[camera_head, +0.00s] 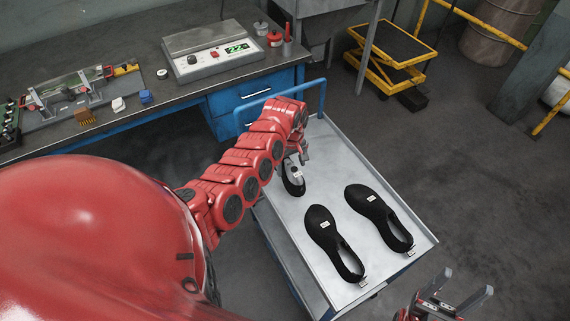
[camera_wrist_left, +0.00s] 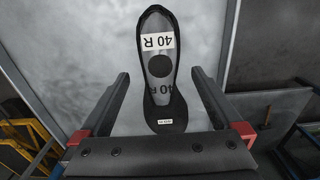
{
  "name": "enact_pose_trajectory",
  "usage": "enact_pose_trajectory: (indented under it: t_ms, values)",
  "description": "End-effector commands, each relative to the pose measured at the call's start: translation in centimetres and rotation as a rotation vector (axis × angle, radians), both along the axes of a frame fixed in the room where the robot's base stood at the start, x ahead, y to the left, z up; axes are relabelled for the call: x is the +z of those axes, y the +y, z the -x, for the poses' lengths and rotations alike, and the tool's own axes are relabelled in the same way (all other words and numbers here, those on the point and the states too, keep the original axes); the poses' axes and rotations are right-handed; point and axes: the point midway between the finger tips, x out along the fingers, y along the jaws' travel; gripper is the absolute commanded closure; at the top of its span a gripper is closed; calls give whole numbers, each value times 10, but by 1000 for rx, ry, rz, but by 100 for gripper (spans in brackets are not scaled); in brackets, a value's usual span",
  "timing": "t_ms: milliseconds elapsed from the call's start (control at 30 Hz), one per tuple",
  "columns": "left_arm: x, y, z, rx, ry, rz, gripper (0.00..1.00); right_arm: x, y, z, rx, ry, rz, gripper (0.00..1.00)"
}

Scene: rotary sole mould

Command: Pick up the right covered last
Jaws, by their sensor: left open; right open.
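The right covered last (camera_head: 293,176) is a dark, shoe-shaped piece with a grey top on the cart, at the upper left of the two black shoes. In the left wrist view the last (camera_wrist_left: 160,90) shows "40 R" labels and a dark round spot. My left gripper (camera_head: 301,152) is over the last, partly hiding it in the head view. Its open fingers (camera_wrist_left: 160,75) stand on either side of the last with gaps, not gripping it. My right gripper (camera_head: 462,287) is open and empty at the lower right, off the cart.
The grey cart top (camera_head: 345,165) has a raised rim and a blue handle (camera_head: 283,100). Two black shoes, the nearer one (camera_head: 322,232) and the farther one (camera_head: 371,207), lie on it. A yellow lift table (camera_head: 392,45) is at the back.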

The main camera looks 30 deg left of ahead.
Motion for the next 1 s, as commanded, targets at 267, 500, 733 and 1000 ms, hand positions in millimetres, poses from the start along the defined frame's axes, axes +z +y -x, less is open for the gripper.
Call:
enact_pose_trajectory:
  t_ms: [267, 500, 733, 1000]
  values:
    - [-24, 0, 1, 2, 0, 0, 0, 3, 0, 0, 0, 0, 0, 34]
    - [-26, 0, 1, 2, -2, 1, 0, 2, 0, 0, 0, 0, 0, 34]
    - [-25, 0, 1, 2, -2, 0, 40, 2, 0, 0, 0, 0, 0, 34]
    - [-25, 0, 1, 2, -2, 0, 88, 2, 0, 0, 0, 0, 0, 34]
